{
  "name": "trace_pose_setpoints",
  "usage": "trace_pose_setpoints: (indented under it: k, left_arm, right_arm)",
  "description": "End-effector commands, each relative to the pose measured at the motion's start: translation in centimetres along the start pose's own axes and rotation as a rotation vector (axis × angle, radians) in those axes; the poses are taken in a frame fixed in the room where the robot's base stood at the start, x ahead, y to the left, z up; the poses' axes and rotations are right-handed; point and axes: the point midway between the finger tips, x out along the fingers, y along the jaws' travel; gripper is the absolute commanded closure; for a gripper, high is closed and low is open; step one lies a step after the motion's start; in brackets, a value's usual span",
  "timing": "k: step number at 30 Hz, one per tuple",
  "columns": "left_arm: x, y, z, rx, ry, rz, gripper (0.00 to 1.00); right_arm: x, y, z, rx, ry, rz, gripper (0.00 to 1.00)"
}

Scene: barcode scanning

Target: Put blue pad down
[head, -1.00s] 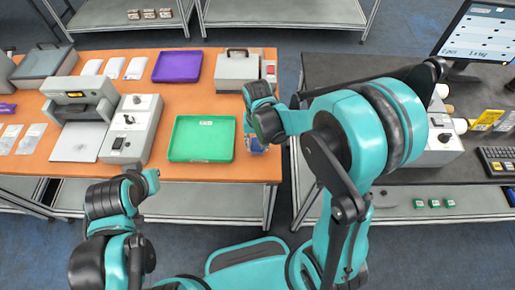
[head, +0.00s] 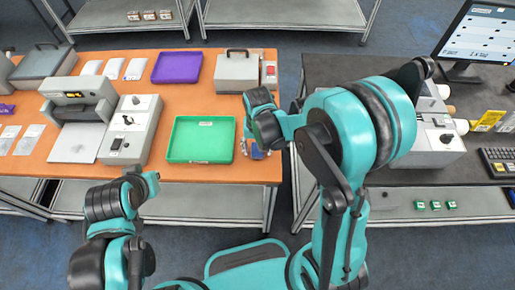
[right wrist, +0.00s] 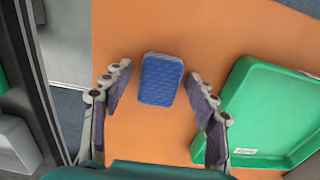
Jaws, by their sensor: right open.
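A blue pad (right wrist: 161,80) lies on the orange table, seen in the right wrist view between the fingers of my right gripper (right wrist: 162,92). The fingers stand apart on either side of it, with orange tabletop showing between each finger and the pad. In the head view the pad (head: 257,153) shows only in part under my right gripper (head: 257,146), at the table's right side. My left arm (head: 130,200) is at the lower left, in front of the table; its fingertips cannot be made out.
A green tray (head: 201,160) lies just left of the pad. A purple tray (head: 177,67) and a grey case (head: 237,72) are behind. A sealing machine (head: 78,110) stands at left. A dark table with a monitor (head: 482,38) stands across a gap at right.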

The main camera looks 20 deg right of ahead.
Motion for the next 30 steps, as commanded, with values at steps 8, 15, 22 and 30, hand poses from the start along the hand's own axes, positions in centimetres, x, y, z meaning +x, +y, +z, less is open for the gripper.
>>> trace_pose_setpoints:
  k: [8,15,22,30]
  left_arm:
    - [-1.6,0.0,-1.1,0.000,0.000,0.000,1.00]
    - [-2.6,0.0,-1.9,0.000,0.000,0.000,1.00]
    - [-3.0,0.0,-2.1,0.000,0.000,0.000,1.00]
    - [-2.9,0.0,-2.1,0.000,0.000,0.000,1.00]
  right_arm:
    - [-5.4,0.0,0.0,0.000,0.000,0.000,0.42]
    - [-10.2,0.0,0.0,0.000,0.000,0.000,0.42]
    - [-12.3,0.1,0.1,-0.003,0.008,-0.003,0.42]
    - [-16.4,2.9,3.0,-0.090,0.198,-0.063,0.42]
